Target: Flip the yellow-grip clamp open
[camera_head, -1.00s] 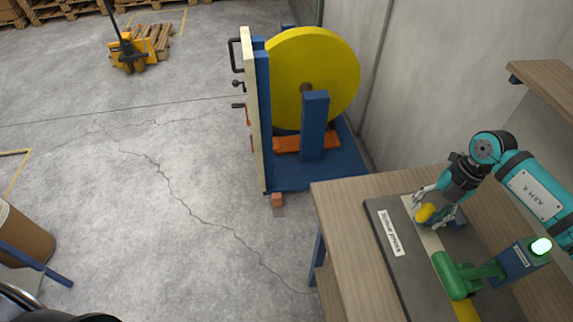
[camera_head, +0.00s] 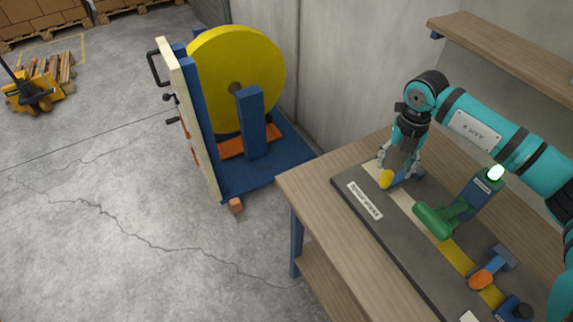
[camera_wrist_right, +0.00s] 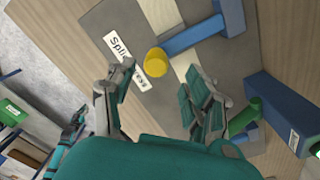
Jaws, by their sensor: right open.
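The yellow-grip clamp stands at the far end of a grey board on the bench. Its yellow grip (camera_head: 387,179) shows in the head view just below my right gripper (camera_head: 399,166), which partly covers the clamp. In the right wrist view, the round yellow grip (camera_wrist_right: 155,62) sits at the end of a blue clamp arm (camera_wrist_right: 192,39) that lies across a pale strip. My right gripper (camera_wrist_right: 165,88) is open there, fingers spread, with the grip just ahead of the gap between them. I cannot tell whether either finger touches it.
An orange-grip clamp (camera_head: 482,278) is nearer on the grey board (camera_head: 395,238). A wooden shelf (camera_head: 515,55) hangs on the wall. A yellow reel (camera_head: 240,75) stands left of the bench.

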